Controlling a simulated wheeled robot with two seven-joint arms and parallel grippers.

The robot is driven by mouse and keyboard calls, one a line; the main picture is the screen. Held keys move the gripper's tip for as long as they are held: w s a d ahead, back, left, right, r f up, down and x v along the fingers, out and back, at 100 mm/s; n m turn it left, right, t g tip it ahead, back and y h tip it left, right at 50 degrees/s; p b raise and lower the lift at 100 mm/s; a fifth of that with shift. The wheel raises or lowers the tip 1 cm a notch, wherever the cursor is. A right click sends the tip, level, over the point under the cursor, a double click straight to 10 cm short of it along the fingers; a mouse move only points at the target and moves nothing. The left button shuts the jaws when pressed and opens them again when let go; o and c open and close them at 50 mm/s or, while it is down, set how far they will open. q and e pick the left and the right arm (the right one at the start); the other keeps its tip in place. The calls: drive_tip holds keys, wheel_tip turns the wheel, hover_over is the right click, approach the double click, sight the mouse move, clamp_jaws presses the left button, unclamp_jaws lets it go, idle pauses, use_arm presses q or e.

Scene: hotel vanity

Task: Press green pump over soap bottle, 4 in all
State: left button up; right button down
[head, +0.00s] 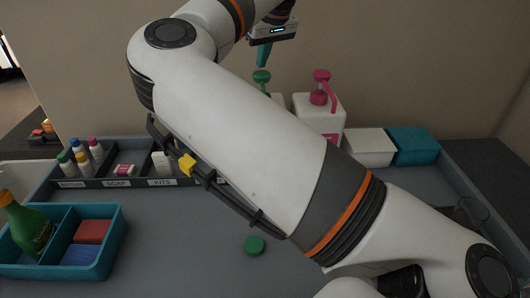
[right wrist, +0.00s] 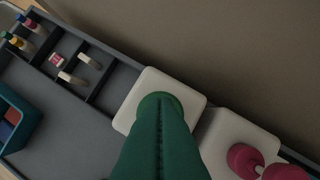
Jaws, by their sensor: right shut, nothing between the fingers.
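The green pump (head: 262,76) stands on a white soap bottle, whose body is mostly hidden behind my right arm in the head view. In the right wrist view the green pump (right wrist: 161,101) sits on the white bottle top (right wrist: 141,88). My right gripper (head: 262,62) is shut and empty, pointing down just above the green pump. Its green fingers (right wrist: 158,150) overlap the pump in the right wrist view, so I cannot tell whether they touch. My left gripper is not in view.
A white bottle with a pink pump (head: 321,90) stands close to the right. White (head: 369,147) and teal (head: 413,146) boxes stand farther right. A dark sectioned tray (head: 118,184) and a teal bin (head: 105,262) are at left. A green disc (head: 255,245) lies on the counter.

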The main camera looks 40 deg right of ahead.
sight(262, 73)
drive_tip(key=shift+f, duration=0.15)
idle(0.3)
drive_tip(key=shift+f+b, duration=1.15)
drive_tip(key=shift+f, duration=0.55)
drive_tip(key=shift+r, duration=0.1)
drive_tip(key=shift+r+p, duration=1.5)
drive_tip(key=shift+r, duration=0.3)
drive_tip(key=shift+f, duration=0.2)
